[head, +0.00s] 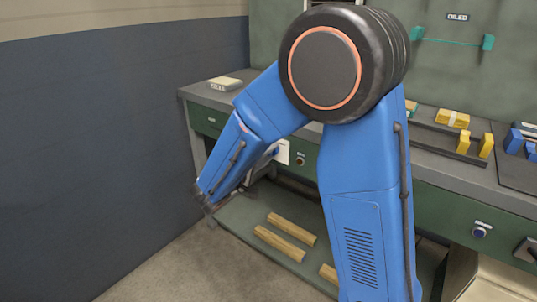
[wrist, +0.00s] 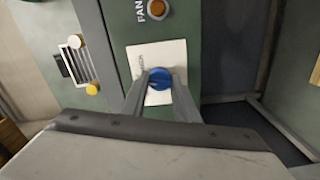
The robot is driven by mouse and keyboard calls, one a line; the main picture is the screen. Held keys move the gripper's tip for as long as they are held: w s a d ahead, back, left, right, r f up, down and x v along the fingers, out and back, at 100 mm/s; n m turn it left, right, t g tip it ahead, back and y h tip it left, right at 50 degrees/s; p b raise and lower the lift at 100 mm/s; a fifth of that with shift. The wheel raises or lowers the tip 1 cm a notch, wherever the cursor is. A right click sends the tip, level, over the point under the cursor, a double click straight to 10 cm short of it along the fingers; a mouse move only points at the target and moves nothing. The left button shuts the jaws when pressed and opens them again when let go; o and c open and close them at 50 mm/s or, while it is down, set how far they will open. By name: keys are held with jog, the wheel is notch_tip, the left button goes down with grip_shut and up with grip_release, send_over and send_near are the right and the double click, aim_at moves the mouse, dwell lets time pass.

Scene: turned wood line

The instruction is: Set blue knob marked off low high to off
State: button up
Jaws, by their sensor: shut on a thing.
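The blue knob (wrist: 160,79) sits on a white plate (wrist: 172,54) on the green bench front in the wrist view. My gripper (wrist: 159,76) is shut on the knob, with one grey finger on each side of it. Small dark lettering runs along the plate's left part, too small to read surely. Which mark the knob points to cannot be told. In the head view my arm hides most of the knob, and part of the white plate (head: 283,152) shows beside the arm.
An orange button (wrist: 157,9) marked FAN is beside the plate. Another blue knob (head: 479,232) is farther right on the bench front. Wooden bars (head: 285,244) lie on the low shelf (head: 238,222). Yellow and blue blocks stand on the bench top.

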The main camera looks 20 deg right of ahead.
jog(key=n, duration=1.2)
jog(key=shift+f, duration=0.1)
dwell(0.6)
jog(key=o, duration=1.1)
jog(key=shift+c, duration=0.2)
jog(key=shift+a, duration=0.1)
jog(key=v, duration=1.7)
jog(key=shift+s, duration=0.1)
